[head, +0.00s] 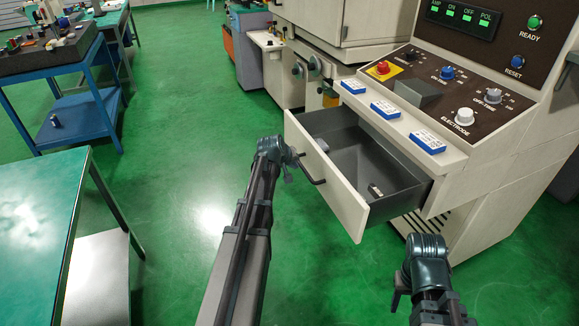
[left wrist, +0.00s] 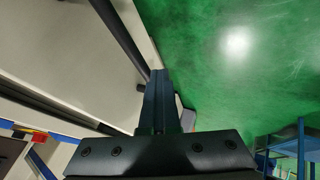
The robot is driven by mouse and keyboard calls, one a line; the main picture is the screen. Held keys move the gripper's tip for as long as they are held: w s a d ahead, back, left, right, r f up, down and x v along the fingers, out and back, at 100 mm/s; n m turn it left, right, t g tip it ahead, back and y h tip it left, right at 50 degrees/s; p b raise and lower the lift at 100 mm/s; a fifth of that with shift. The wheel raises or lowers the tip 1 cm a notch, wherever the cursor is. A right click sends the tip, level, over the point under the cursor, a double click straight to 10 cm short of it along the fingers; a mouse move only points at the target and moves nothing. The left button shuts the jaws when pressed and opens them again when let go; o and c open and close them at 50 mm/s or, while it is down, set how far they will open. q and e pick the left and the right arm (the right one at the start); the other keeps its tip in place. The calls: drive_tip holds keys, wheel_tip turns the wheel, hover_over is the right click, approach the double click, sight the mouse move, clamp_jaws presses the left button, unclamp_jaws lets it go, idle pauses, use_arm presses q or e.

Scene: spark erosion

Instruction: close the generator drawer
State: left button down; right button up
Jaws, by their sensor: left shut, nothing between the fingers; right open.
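The generator drawer (head: 346,212) is pulled out of the cream generator cabinet, with its grey inside showing. Its cream front has a dark bar handle (head: 312,170). My left gripper (head: 294,160) is at the outer side of the drawer front, close to the handle; I cannot tell whether it touches. In the left wrist view the shut, empty fingers (left wrist: 159,80) point along a pale panel with a dark bar beside them.
A small light object (head: 376,190) lies inside the drawer. Several blue boxes (head: 386,109) rest on the ledge above it, below the control panel (head: 440,90). A green-topped table (head: 38,210) stands at the left. Green floor (head: 190,170) between is clear.

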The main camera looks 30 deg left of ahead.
use_arm(q)
hover_over(344, 167)
drive_tip(key=w+d, duration=0.1)
drive_tip(key=w, duration=0.1)
drive_tip(key=shift+w+d, duration=0.1)
drive_tip(key=shift+w, duration=0.05)
drive_tip(key=shift+w+d, duration=0.6)
drive_tip(key=shift+w, duration=0.1)
drive_tip(key=shift+d+r, duration=0.1)
